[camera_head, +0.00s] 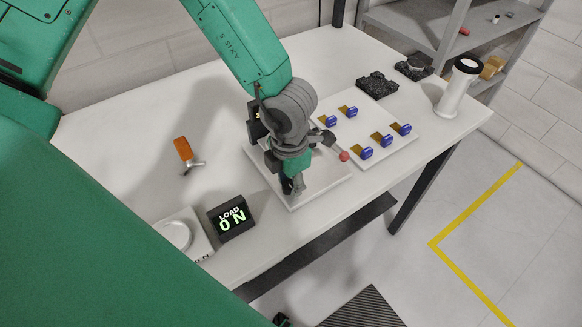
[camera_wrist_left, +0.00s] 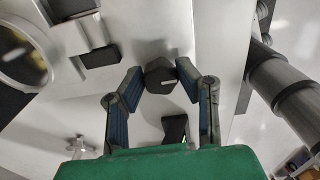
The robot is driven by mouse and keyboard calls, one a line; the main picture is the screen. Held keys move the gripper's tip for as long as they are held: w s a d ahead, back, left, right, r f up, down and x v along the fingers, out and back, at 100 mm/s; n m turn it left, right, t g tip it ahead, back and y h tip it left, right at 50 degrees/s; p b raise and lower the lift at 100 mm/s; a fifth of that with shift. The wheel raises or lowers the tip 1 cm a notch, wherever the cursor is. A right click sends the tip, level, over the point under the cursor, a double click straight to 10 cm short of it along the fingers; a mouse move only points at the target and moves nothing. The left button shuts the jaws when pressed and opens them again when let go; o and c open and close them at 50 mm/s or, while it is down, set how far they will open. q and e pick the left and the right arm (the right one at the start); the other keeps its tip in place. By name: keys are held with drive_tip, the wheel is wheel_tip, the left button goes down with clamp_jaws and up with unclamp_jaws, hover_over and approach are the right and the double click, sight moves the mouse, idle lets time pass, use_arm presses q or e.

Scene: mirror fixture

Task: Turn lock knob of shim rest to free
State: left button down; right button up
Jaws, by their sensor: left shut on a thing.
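My left gripper (camera_head: 291,186) reaches down over a white base plate (camera_head: 318,190) on the table and hides much of the fixture there. In the head view the knob is hidden by the gripper. My right gripper is not in view.
A white board with several blue-handled pieces (camera_head: 383,139) lies to the right. Black blocks (camera_head: 377,85) and a white cylinder (camera_head: 456,88) stand behind it. A display reading "LOAD 0 N" (camera_head: 232,218) and an orange-handled item (camera_head: 183,150) are at left. Table is clear at back left.

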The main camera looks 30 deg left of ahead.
sight(288, 183)
use_arm(q)
drive_tip(key=c, duration=1.2)
unclamp_jaws()
drive_tip(key=shift+s+f, duration=0.1)
drive_tip(key=shift+a, duration=0.1)
drive_tip(key=shift+r, duration=0.25)
wheel_tip(288, 183, up, 11)
drive_tip(key=shift+r, duration=0.2)
